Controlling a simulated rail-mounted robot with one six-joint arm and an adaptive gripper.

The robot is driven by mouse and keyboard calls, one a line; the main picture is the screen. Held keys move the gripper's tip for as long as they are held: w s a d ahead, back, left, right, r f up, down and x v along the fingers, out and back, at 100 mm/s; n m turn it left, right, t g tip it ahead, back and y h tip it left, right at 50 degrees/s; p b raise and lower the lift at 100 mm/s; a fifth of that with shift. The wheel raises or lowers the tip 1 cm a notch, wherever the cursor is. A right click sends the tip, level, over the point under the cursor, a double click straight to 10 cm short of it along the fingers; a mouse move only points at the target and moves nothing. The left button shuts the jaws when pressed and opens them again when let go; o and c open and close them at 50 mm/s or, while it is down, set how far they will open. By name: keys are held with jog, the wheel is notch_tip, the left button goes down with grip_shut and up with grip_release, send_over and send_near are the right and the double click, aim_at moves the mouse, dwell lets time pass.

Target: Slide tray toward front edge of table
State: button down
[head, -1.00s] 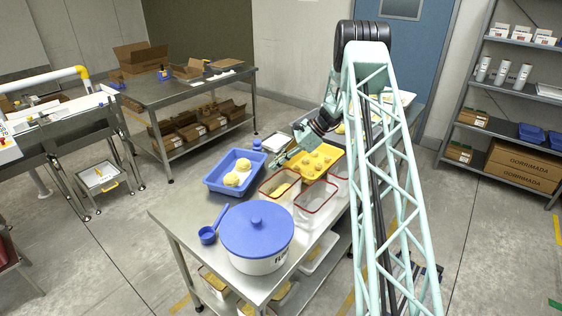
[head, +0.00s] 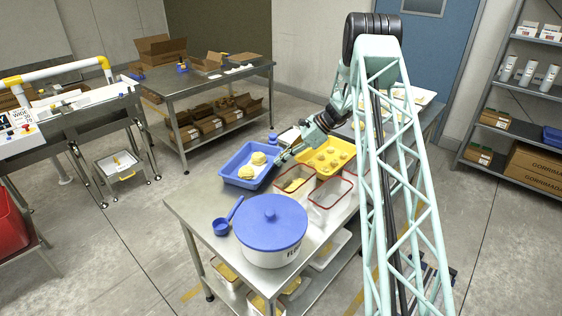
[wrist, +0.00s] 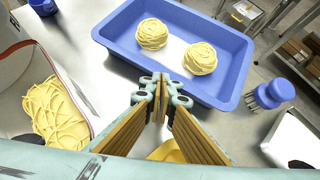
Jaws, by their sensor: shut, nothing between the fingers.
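The blue tray (head: 232,177) lies on the steel table near its left long edge. It holds two pale yellow noodle nests (wrist: 152,34), which also show in the wrist view (wrist: 200,58). My gripper (head: 279,160) is at the tray's right side in the head view. In the wrist view the gripper's fingertips (wrist: 161,80) are together and empty, overlapping the tray's near rim. I cannot tell whether they touch it. A yellow tray (head: 343,170) with several small dough pieces sits farther right, partly hidden by my arm.
Red-rimmed clear bins (head: 330,194) stand in front of my gripper. A white tub with a blue lid (head: 271,222) and a blue scoop (head: 222,226) are at the near end. A blue brush (wrist: 268,95) is close beside the blue tray. Bare steel (head: 190,200) lies left of the scoop.

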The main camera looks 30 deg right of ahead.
aim_at(272, 163)
jog(key=shift+w+a, duration=0.45)
jog(key=shift+a, duration=0.35)
jog(key=shift+w+a, duration=0.4)
jog(key=shift+a, duration=0.4)
jog(key=shift+d, duration=0.1)
jog(key=shift+s+d, duration=0.4)
jog(key=shift+d, duration=0.25)
jog(key=d, duration=0.1)
jog(key=s+d, duration=0.1)
jog(key=d, duration=0.1)
jog(key=shift+s+r, duration=0.15)
jog(key=shift+r, duration=0.2)
jog(key=p+v, duration=0.1)
jog(key=v, duration=0.8)
jog(key=shift+s+a, duration=0.1)
jog(key=shift+a, duration=0.05)
jog(key=shift+r, duration=0.1)
